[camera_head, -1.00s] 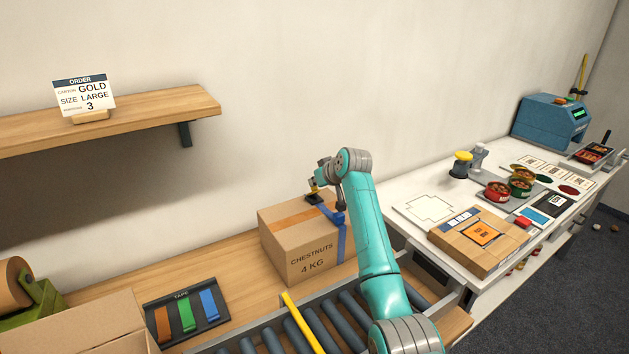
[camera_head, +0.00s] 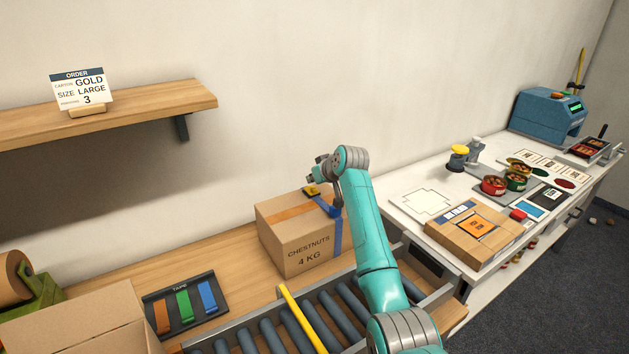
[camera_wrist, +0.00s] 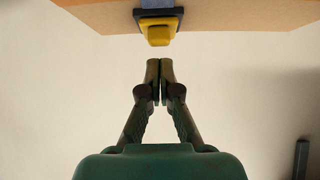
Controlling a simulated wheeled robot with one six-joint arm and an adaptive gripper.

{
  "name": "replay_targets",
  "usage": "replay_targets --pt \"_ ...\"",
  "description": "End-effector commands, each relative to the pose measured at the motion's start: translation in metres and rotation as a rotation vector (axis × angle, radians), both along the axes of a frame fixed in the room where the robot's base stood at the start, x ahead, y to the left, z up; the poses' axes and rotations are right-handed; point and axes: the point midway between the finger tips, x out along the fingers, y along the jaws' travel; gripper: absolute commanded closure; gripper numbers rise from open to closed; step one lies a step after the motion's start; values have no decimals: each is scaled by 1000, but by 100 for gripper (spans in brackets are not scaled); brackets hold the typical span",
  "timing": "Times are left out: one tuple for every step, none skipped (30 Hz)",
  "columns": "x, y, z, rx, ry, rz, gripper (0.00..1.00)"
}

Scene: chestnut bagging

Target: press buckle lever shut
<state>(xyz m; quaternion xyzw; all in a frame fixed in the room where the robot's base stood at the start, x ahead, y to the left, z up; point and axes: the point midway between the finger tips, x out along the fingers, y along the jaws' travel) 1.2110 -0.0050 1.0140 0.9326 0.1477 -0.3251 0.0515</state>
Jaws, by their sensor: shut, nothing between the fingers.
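The cardboard carton (camera_head: 298,246) marked "CHESTNUTS 4 KG" stands on the wooden bench with a blue strap (camera_head: 338,236) around its right part. On its top is a buckle with a yellow lever (camera_head: 311,190), which seems to lie low over a dark base. In the wrist view the lever (camera_wrist: 158,35) sits on the black buckle base (camera_wrist: 143,17), with the strap behind. My gripper (camera_wrist: 160,64) is shut and empty, its tips just short of the lever with a small gap in the picture. In the head view my wrist partly hides the gripper beside the buckle.
A roller conveyor (camera_head: 299,325) with a yellow bar lies in front of the carton. A tape rack (camera_head: 172,327) stands to the left. A wooden shelf (camera_head: 140,107) with an order card hangs above left. A white table (camera_head: 401,190) with boxes and tins is at right.

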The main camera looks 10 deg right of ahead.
Motion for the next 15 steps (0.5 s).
replay_targets --pt "2 1 1 0 0 0 100" --pt "2 1 1 0 0 0 100" --pt "3 1 1 0 1 0 100" --pt "3 1 1 0 1 0 100" --pt "3 1 0 0 1 0 100" --pt "3 1 0 0 0 0 100" --pt "3 1 0 0 0 0 100" --pt "3 1 0 0 0 0 100" --pt "3 1 0 0 0 0 100" --pt "3 1 0 0 0 0 100" --pt "3 1 1 0 0 0 100" --pt "3 1 1 0 0 0 100" --pt "3 1 2 0 0 0 100" --pt "3 2 4 0 -1 0 100" --pt "3 2 6 0 -1 0 100"
